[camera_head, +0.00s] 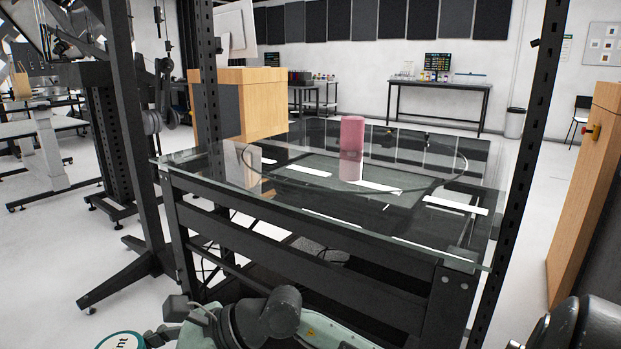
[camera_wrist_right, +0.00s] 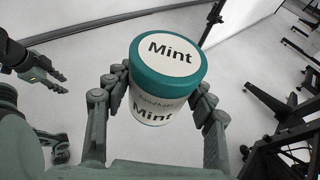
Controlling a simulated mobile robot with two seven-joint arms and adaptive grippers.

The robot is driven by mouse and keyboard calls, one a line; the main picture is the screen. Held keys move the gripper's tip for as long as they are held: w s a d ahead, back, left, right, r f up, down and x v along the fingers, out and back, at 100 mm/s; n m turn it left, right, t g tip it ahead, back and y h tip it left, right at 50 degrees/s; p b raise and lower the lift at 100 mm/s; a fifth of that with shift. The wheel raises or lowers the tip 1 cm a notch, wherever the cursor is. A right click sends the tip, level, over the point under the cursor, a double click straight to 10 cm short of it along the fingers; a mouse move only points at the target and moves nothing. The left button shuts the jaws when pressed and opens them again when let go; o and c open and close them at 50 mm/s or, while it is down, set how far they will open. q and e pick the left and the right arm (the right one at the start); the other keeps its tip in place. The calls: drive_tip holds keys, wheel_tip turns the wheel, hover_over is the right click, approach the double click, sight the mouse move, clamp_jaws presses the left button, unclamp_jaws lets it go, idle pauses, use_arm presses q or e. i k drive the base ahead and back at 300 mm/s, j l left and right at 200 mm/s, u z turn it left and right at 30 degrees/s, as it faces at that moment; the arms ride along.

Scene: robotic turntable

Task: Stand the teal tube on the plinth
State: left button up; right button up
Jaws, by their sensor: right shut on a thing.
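In the head view only part of the tube's lid (camera_head: 122,341) shows at the bottom left edge, well short of the glass table. A pink upright cylinder (camera_head: 351,134), the only plinth-like thing in view, stands on the glass with a clear top. Part of my left gripper (camera_wrist_right: 48,78) shows at the left of the right wrist view; its opening is unclear.
The glass table (camera_head: 215,170) has a dark frame (camera_head: 320,265) and a dark ring beneath the glass. Dark uprights (camera_head: 208,110) stand at its left and right (camera_head: 515,180). The glass around the pink cylinder is clear. A wooden cabinet (camera_head: 265,105) stands behind left.

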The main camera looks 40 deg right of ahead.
sight(353, 118)
drive_tip(key=i+j+z, duration=0.2)
drive_tip(key=i+z, duration=0.2)
drive_tip(key=i+j+z, duration=0.25)
drive_tip(key=z, duration=0.15)
drive_tip(key=i+j+z, duration=0.25)
drive_tip(key=z, duration=0.15)
drive_tip(key=i+j+z, duration=0.15)
drive_tip(key=j+z, duration=0.2)
drive_tip(key=j, duration=0.2)
drive_tip(key=i+j+z, duration=0.15)
drive_tip(key=j+z, duration=0.65)
drive_tip(key=j, duration=0.2)
